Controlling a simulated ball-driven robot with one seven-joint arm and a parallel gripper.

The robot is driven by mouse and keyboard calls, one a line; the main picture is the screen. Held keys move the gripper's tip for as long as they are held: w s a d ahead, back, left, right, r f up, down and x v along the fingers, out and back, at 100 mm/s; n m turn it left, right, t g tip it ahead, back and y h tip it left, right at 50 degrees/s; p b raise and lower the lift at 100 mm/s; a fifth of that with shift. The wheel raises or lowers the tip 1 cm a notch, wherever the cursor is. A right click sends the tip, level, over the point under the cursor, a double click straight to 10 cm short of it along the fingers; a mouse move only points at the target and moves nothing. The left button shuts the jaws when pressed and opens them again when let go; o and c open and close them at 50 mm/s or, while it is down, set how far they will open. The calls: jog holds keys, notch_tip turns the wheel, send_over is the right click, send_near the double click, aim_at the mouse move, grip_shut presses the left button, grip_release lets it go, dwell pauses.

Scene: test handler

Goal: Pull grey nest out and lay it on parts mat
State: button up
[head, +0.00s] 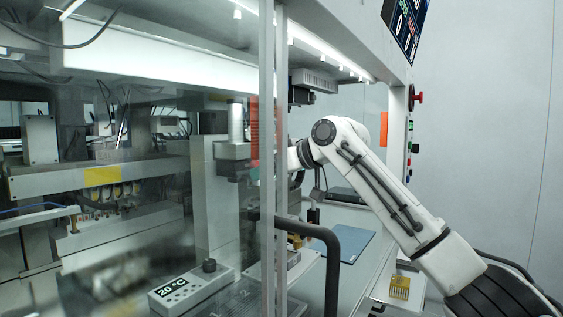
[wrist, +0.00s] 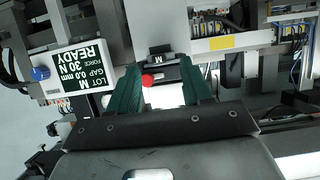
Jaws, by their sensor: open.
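My gripper (wrist: 159,70) is open in the wrist view, with two green fingers set apart. Between and just beyond the fingertips is a dark grey block (wrist: 161,74) with a label marked M and a red round knob (wrist: 148,80). It may be the grey nest, but I cannot be sure. Whether the fingers touch it is unclear. In the head view my arm reaches into the machine, and its end is hidden behind the door post. A blue-grey mat (head: 345,243), likely the parts mat, lies flat on the shelf at right, with no grey nest on it.
A door post (head: 267,150) and a dark curved handle (head: 325,245) stand by the opening. A white display box (wrist: 83,75) with a blue knob (wrist: 40,74) is left of the fingers. A yellow part (head: 400,287) lies beside my arm.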

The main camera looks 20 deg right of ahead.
jog(key=shift+p+x, duration=0.45)
jog(key=shift+x, duration=1.65)
grip_shut()
